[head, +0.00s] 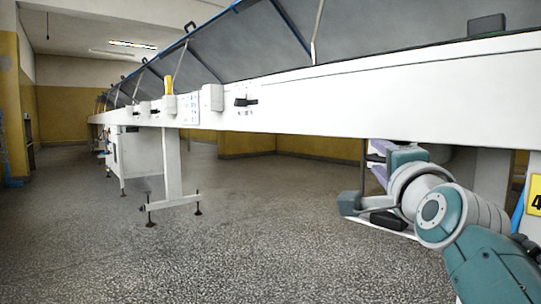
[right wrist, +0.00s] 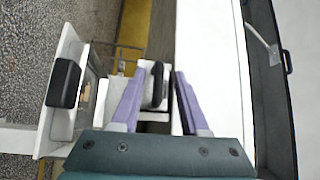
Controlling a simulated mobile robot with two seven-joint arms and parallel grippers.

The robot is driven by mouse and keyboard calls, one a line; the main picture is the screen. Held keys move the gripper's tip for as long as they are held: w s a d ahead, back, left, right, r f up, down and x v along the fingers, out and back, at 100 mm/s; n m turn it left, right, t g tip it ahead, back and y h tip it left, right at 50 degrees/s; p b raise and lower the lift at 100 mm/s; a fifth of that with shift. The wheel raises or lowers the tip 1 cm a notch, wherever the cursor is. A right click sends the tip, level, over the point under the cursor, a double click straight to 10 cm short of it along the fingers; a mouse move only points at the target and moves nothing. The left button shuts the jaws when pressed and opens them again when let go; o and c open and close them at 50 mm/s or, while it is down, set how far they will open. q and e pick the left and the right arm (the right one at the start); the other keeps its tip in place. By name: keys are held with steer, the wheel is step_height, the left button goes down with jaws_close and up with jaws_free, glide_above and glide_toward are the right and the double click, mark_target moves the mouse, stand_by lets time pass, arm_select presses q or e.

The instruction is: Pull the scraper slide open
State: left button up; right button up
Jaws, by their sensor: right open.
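My right gripper (right wrist: 160,72) is open, with its two purple fingers apart. My left gripper is not in view.
A white tray-like part (right wrist: 58,125) with a black block (right wrist: 63,83) lies left of the fingers in the right wrist view. The long beam runs close above my right arm. A leg stand (head: 172,170) is farther left; the speckled floor between is clear.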

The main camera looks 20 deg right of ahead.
steer(key=shift+w+d, duration=0.2)
steer(key=shift+w, duration=0.2)
steer(key=shift+s+a, duration=0.1)
steer(key=shift+s, duration=0.05)
steer(key=shift+c, duration=0.2)
steer(key=shift+c, duration=0.8)
jaws_close()
steer(key=shift+r, duration=0.1)
